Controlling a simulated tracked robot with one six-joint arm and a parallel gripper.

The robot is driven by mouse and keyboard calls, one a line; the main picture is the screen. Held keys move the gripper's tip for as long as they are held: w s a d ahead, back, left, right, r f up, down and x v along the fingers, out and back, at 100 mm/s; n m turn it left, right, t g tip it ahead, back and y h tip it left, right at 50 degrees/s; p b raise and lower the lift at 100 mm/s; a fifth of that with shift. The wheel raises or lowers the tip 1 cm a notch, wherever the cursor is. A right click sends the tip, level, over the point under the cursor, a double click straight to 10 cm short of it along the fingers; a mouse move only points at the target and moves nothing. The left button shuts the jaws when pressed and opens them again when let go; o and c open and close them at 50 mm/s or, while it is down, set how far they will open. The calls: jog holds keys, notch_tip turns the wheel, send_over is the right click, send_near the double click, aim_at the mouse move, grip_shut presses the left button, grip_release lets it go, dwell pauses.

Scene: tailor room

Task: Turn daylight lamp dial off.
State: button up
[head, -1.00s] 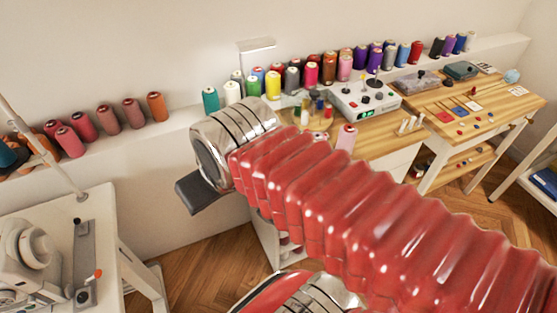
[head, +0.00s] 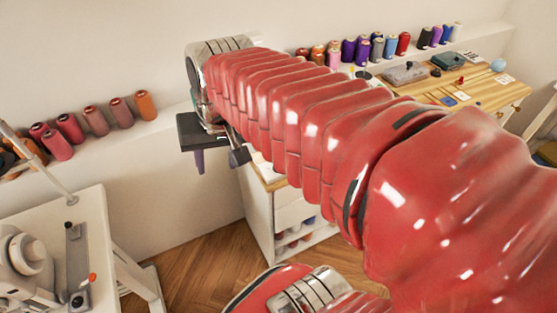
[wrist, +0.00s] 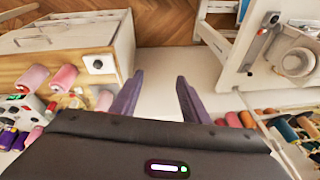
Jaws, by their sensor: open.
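My gripper (head: 217,160) hangs at the end of my red arm in the head view, in front of the pale wall, near the left end of the wooden bench. Its two purple fingers are apart with nothing between them in the wrist view (wrist: 160,80). A small white square with a round black knob (wrist: 98,64) lies on the bench top in the wrist view, left of the fingers and apart from them. It may be the lamp dial; I cannot tell its setting. My arm hides most of this bench in the head view, and no lamp head is clearly seen.
Pink spools (wrist: 64,78) and a control box with a lit display (wrist: 22,98) stand near the knob. A white sewing table (head: 72,225) is at left. A shelf of red spools (head: 95,120) runs along the wall. Floor (head: 200,260) shows between table and bench.

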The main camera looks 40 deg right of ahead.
jog(key=w+d+f+m+y, duration=0.1)
jog(key=d+f+m, duration=0.2)
jog(key=d, duration=0.6)
jog(key=w+d+f+m+g+y, duration=0.1)
jog(key=d+f+m+y, duration=0.1)
jog(key=d+m, duration=0.5)
jog(key=w+d+f+m+g+y, duration=0.1)
jog(key=d+f+m, duration=0.4)
jog(key=d, duration=0.6)
jog(key=shift+w+d+m, duration=0.4)
jog(key=shift+w, duration=0.1)
jog(key=shift+f, duration=0.1)
jog(key=x, duration=1.3)
jog(key=shift+s+a+f, duration=0.2)
jog(key=shift+a, duration=0.2)
jog(key=shift+c, duration=0.2)
jog(key=c, duration=1)
